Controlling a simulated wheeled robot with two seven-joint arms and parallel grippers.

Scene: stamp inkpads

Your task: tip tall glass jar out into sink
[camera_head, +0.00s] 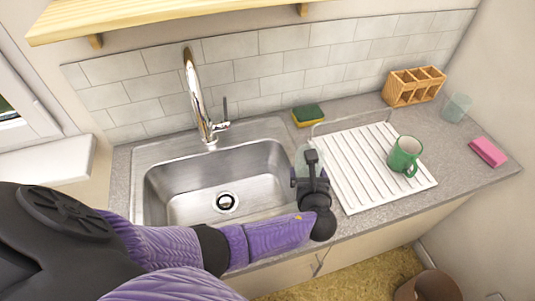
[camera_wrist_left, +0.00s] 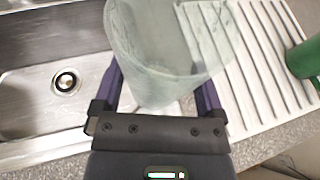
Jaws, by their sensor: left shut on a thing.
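The tall glass jar (camera_wrist_left: 160,60) is clear with a greenish tint and stands between the two fingers of my left gripper (camera_wrist_left: 163,88) in the left wrist view. The fingers are shut on it from both sides. In the head view my left gripper (camera_head: 311,175) is at the sink's right edge, beside the white drainer, and hides most of the jar (camera_head: 304,158). The steel sink (camera_head: 160,192) lies to the left of the gripper, with its drain (camera_head: 226,202) in the basin floor. I cannot tell what the jar holds. My right gripper is not in view.
A chrome tap (camera_head: 194,95) rises behind the sink. The ribbed white drainer (camera_head: 350,170) carries a green mug (camera_head: 404,155). A sponge (camera_head: 307,115), a wooden caddy (camera_head: 412,86), a glass (camera_head: 456,107) and a pink block (camera_head: 488,151) stand around it. The basin looks clear.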

